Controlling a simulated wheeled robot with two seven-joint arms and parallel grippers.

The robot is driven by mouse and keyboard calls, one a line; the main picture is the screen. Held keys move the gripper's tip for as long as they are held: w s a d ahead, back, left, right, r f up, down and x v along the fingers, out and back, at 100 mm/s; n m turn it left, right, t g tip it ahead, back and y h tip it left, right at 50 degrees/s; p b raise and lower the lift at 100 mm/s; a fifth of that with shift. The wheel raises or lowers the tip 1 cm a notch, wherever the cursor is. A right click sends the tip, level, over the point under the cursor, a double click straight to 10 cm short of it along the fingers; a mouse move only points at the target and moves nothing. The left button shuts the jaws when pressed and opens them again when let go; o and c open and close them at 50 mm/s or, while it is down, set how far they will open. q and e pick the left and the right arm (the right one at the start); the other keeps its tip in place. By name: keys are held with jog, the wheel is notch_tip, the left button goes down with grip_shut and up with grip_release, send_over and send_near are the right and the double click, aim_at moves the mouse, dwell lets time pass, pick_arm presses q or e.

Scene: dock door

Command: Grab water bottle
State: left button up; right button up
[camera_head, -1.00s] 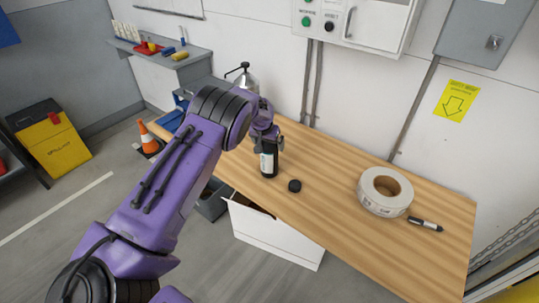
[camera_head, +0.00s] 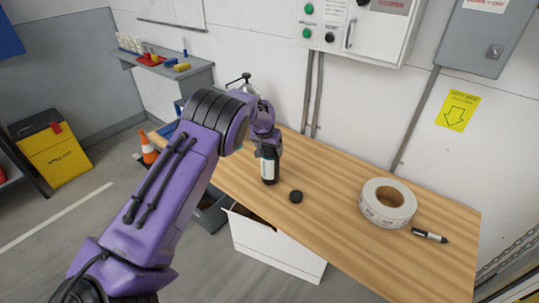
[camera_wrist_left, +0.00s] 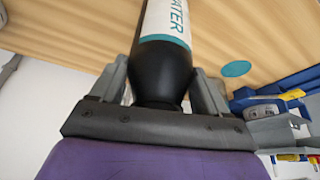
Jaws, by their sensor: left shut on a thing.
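The water bottle (camera_head: 269,169) is black with a white label and stands upright above the near left part of the wooden table (camera_head: 330,190). My left gripper (camera_head: 268,146) is shut on its upper part. In the left wrist view, the bottle (camera_wrist_left: 165,55) is between the two grey fingers of the left gripper (camera_wrist_left: 163,88), and its label reads "ATER". I cannot tell whether the bottle's base touches the table. My right gripper is not in view.
A black round cap-like piece (camera_head: 296,197), a white tape roll (camera_head: 388,203) and a marker (camera_head: 430,235) lie on the table. A metal pump can (camera_head: 246,84) is behind my arm. A teal disc (camera_wrist_left: 236,68) shows in the wrist view. A white box (camera_head: 275,250) is below.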

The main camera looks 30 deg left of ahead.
pick_arm(q)
jog(key=s+d+r+b, duration=0.4)
jog(key=s+d+r, duration=0.2)
jog(key=s+r, duration=0.4)
jog(key=shift+s+d+r, duration=0.35)
jog(key=shift+s+d, duration=0.05)
jog(key=shift+s, duration=0.7)
dwell(1.0)
